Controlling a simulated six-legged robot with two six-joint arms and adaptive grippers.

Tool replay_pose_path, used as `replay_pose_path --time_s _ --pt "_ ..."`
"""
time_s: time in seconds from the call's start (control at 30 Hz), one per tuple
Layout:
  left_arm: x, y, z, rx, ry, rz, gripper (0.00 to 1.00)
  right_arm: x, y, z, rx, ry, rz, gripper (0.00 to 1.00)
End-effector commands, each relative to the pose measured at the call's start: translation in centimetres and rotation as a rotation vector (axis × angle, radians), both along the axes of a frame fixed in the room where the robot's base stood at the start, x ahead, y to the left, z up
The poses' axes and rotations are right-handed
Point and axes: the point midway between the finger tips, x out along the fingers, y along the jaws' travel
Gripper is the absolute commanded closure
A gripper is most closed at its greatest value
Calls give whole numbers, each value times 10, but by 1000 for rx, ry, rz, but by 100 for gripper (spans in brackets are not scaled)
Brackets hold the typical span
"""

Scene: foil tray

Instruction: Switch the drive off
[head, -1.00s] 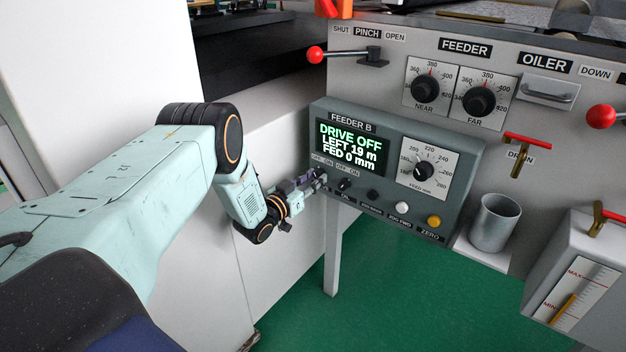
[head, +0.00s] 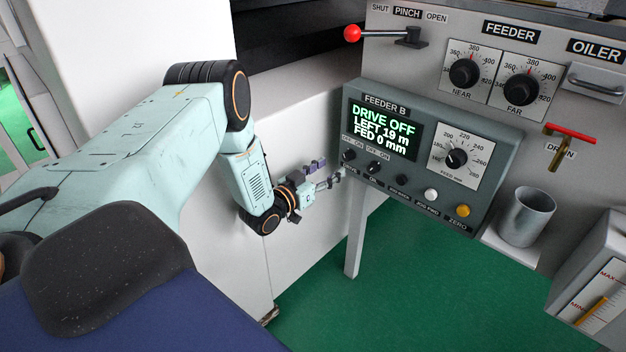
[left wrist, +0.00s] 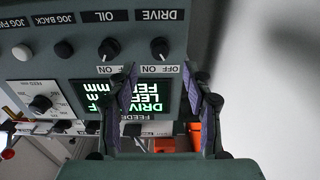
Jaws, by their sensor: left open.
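The feeder B box (head: 480,130) has a lit display (head: 383,132) reading DRIVE OFF, LEFT 19 m, FED 0 mm. The dark DRIVE knob (head: 348,155) is at the left of its lower row, with the OIL knob (head: 373,167) beside it. My left gripper (head: 338,177) is just below and left of the DRIVE knob, open and apart from it. In the left wrist view, where labels are upside down, the DRIVE knob (left wrist: 158,47) shows beyond and between the open fingers (left wrist: 160,73). My right gripper is not in view.
JOG buttons, a white button (head: 431,194) and a yellow ZERO button (head: 463,211) continue the row. A feed dial (head: 456,158) sits above. A metal cup (head: 527,216) stands to the right. A red-knobbed pinch lever (head: 352,33) juts out above the box.

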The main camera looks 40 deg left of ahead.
Motion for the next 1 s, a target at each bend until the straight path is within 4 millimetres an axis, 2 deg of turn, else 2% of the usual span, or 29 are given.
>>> replay_pose_path --time_s 0.2,0.37,1.0 --pt "-39 4 0 -4 0 5 50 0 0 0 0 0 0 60" --pt "-55 5 0 -2 1 2 50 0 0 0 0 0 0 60" --pt "-59 4 0 -1 1 0 50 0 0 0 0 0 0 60"
